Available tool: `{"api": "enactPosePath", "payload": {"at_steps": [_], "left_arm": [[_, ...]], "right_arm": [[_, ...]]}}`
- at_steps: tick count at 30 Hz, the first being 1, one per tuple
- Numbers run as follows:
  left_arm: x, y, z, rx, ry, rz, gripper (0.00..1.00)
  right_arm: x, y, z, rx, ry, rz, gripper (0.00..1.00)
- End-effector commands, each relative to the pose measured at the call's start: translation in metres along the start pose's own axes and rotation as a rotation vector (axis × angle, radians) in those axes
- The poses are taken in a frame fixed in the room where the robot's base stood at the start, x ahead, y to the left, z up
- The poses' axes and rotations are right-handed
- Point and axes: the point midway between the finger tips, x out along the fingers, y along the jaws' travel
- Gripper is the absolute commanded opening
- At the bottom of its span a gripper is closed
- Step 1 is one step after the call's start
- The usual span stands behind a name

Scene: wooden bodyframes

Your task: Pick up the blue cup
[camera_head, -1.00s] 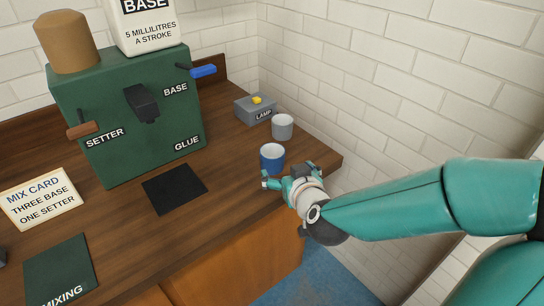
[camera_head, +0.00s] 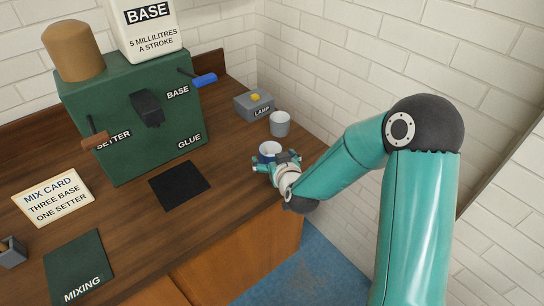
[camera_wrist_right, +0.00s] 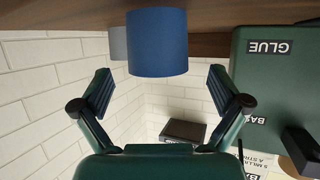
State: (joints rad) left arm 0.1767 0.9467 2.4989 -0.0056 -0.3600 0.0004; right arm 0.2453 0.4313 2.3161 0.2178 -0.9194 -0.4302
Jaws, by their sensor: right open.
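The blue cup (camera_head: 270,149) stands upright on the wooden counter near its right end, partly hidden behind my right gripper in the head view. In the right wrist view, which is upside down, the blue cup (camera_wrist_right: 157,43) is straight ahead, centred beyond the fingertips. My right gripper (camera_head: 276,162) is low over the counter at the cup's near side. Its two fingers (camera_wrist_right: 163,92) are spread wide and hold nothing. The cup does not appear to be between the fingers. My left gripper is out of view.
A grey-white cup (camera_head: 280,125) stands just behind the blue one, with the grey lamp box (camera_head: 254,107) beyond it. A green dispenser (camera_head: 125,140) with levers stands left. A black mat (camera_head: 179,185), mix card (camera_head: 52,197) and mixing mat (camera_head: 79,268) lie on the counter.

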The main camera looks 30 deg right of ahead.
Motion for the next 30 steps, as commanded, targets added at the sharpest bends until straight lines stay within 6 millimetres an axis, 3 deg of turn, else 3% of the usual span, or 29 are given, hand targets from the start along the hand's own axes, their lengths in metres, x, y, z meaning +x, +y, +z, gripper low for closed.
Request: {"api": "enactPosePath", "payload": {"at_steps": [7, 16, 27, 29, 30], "left_arm": [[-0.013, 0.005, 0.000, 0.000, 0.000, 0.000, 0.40], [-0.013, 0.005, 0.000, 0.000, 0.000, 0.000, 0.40], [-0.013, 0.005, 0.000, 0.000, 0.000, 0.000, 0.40], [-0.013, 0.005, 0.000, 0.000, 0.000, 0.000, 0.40], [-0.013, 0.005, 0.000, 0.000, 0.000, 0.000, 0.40]], "right_arm": [[0.030, 0.002, 0.002, 0.000, -0.002, 0.001, 0.98], [0.035, 0.002, 0.003, 0.000, -0.001, 0.001, 0.98], [0.034, 0.002, 0.003, 0.000, -0.001, 0.001, 0.37], [0.034, 0.002, 0.003, 0.000, -0.001, 0.001, 0.28], [0.034, 0.003, 0.002, 0.000, 0.001, 0.001, 0.27]]}}
